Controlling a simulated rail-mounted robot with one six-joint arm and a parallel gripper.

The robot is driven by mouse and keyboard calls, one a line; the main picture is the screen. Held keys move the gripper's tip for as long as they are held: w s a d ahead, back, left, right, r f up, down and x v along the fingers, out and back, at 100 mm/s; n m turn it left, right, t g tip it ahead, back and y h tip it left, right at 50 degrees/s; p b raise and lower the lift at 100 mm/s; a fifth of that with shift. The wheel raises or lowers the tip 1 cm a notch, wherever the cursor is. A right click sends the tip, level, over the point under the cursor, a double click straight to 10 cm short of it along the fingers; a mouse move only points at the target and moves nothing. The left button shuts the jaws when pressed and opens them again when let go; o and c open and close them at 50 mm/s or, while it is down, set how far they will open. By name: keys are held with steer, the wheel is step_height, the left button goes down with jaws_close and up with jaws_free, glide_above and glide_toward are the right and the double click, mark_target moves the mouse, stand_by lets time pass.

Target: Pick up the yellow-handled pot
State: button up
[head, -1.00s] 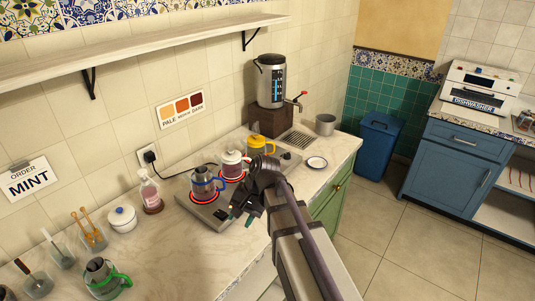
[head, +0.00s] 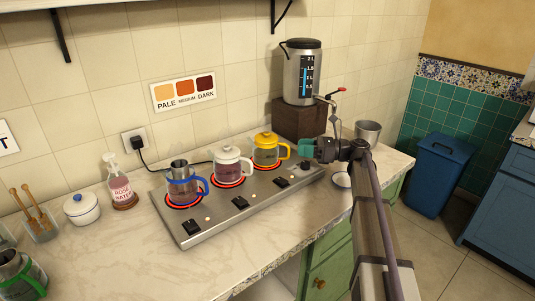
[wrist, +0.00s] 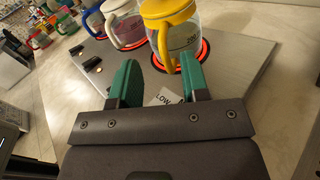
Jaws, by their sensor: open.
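The yellow-handled pot (head: 266,149) is glass with a yellow lid and handle. It stands upright on the right glowing ring of the hot plate. My gripper (head: 303,148) has green fingers and is just right of the pot's handle in the head view. In the wrist view my gripper (wrist: 158,75) is open, its fingers spread apart with nothing between them. I cannot tell whether a finger touches the pot.
The white-handled pot (head: 232,168) and blue-handled pot (head: 184,185) stand on the same hot plate (head: 215,225). An urn with a tap (head: 301,75) stands behind on a dark block.

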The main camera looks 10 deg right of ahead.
mark_target(288, 147)
steer(key=x, duration=0.5)
steer(key=shift+w+a+f, duration=0.15)
steer(key=shift+w+a, duration=0.1)
steer(key=shift+a, duration=0.05)
jaws_close()
